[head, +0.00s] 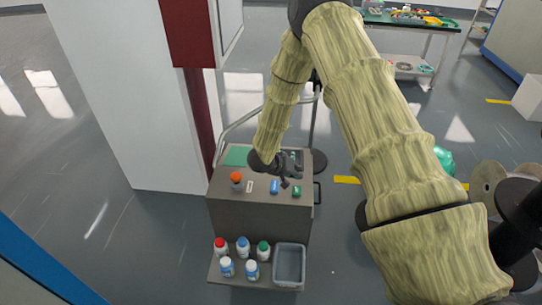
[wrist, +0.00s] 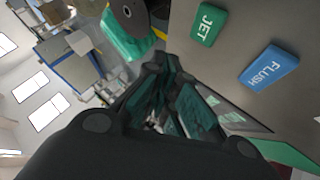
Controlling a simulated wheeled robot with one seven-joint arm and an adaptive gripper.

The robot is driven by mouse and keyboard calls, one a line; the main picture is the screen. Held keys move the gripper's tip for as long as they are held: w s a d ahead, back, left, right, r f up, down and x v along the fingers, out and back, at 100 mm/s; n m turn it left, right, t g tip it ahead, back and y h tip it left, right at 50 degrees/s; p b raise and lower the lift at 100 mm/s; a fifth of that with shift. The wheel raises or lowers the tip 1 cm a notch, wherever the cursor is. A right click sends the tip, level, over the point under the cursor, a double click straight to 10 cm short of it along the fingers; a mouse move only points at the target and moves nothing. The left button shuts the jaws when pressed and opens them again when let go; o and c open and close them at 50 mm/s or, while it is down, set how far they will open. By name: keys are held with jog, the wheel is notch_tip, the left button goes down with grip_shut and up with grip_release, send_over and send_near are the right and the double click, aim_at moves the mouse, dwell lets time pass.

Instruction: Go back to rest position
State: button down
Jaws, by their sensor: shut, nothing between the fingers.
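My gripper (head: 290,172) is shut and empty. It hangs over the top of a grey cabinet (head: 262,215), close to its right side. In the wrist view its dark fingers (wrist: 165,95) are together, with nothing held. A green JET block (wrist: 207,23) and a blue FLUSH block (wrist: 269,68) lie beside the fingers in that view. In the head view the blue block (head: 275,186) and the green block (head: 296,190) sit in front of my gripper. I cannot tell its exact height above the cabinet.
Several capped bottles and a grey bin (head: 289,266) sit on the low front shelf. A white and red wall unit (head: 140,90) stands left. A tool table (head: 410,20) stands behind. Floor between is open.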

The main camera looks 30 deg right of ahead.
aim_at(298, 205)
jog(key=shift+f, duration=0.1)
jog(key=s+a+f+n, duration=0.1)
jog(key=s+f, duration=0.1)
jog(key=s+a+f+n+t+y, duration=0.1)
jog(key=s+a+f, duration=0.1)
jog(key=s+f, duration=0.1)
jog(key=s+a+f+n+t, duration=0.1)
jog(key=s+a+f, duration=0.1)
jog(key=s, duration=0.1)
jog(key=shift+s+a+f+y, duration=0.15)
jog(key=shift+s+y, duration=0.1)
jog(key=shift+y, duration=0.15)
jog(key=s+a+f+n+g+y, duration=0.1)
jog(key=s+a, duration=0.4)
jog(key=s, duration=0.5)
jog(key=s+a+f+n+g+y, duration=0.1)
jog(key=s+a+y, duration=0.3)
jog(key=s, duration=0.7)
jog(key=s+a+f+n+g+y, duration=0.1)
jog(key=s+a+f+y, duration=0.1)
jog(key=s+a, duration=0.4)
jog(key=s+f, duration=0.1)
jog(key=s, duration=0.4)
jog(key=shift+n+g, duration=0.3)
jog(key=shift+d+f, duration=0.1)
